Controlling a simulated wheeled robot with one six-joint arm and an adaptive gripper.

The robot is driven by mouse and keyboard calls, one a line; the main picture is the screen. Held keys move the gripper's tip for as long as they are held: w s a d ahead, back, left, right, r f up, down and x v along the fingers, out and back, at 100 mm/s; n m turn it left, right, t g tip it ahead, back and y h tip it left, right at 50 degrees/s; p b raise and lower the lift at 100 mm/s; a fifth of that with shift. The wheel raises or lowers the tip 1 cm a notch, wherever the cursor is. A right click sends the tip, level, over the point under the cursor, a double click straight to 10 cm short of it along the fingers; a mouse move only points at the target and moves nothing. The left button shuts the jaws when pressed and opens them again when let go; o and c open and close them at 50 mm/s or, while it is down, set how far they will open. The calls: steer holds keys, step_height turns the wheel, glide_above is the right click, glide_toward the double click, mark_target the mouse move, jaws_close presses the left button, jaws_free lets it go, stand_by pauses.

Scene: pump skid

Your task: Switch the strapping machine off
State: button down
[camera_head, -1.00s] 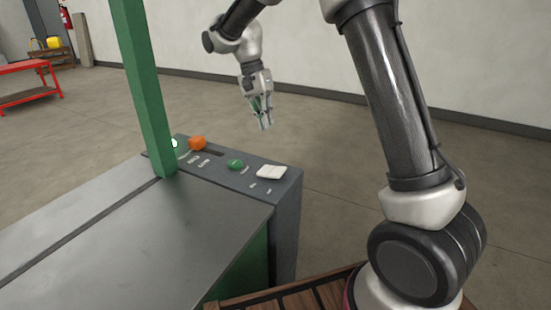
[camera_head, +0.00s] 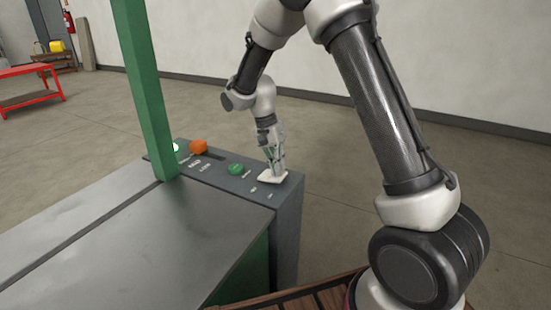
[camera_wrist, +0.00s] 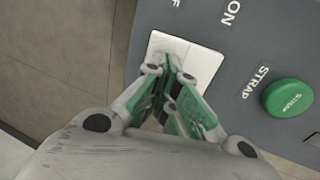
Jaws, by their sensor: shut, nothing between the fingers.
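The strapping machine (camera_head: 110,235) has a dark control panel with a white rocker switch (camera_head: 266,178) at its right end. The switch also shows in the wrist view (camera_wrist: 205,62), near an "ON" label and another label cut off to an "F". My gripper (camera_head: 277,174) is shut and empty, pointing down with its fingertips at the white switch. In the wrist view the green-padded fingers (camera_wrist: 172,80) cover part of the switch. I cannot tell whether they press it. A small indicator light (camera_head: 175,147) glows pale green on the panel.
A green button (camera_head: 237,169), marked STRAP, lies left of the switch, and an orange knob (camera_head: 198,146) further left. A green post (camera_head: 145,90) rises from the machine. A wooden pallet (camera_head: 315,297) lies at the bottom.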

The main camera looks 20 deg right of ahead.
mark_target(270, 172)
stand_by(0.3)
steer(key=shift+s+d+f+t+y, duration=0.25)
steer(key=shift+s+f+t+y, duration=0.05)
steer(key=shift+f+t+y, duration=0.2)
steer(key=shift+w+a, duration=0.1)
steer(key=shift+a, duration=0.05)
steer(key=shift+r, duration=0.1)
steer(key=shift+w+a+r, duration=0.15)
steer(key=shift+w+a, duration=0.35)
steer(key=shift+w, duration=0.05)
step_height(270, 172, up, 12)
steer(key=w+a, duration=0.1)
steer(key=shift+w+a, duration=0.15)
steer(key=shift+w, duration=0.05)
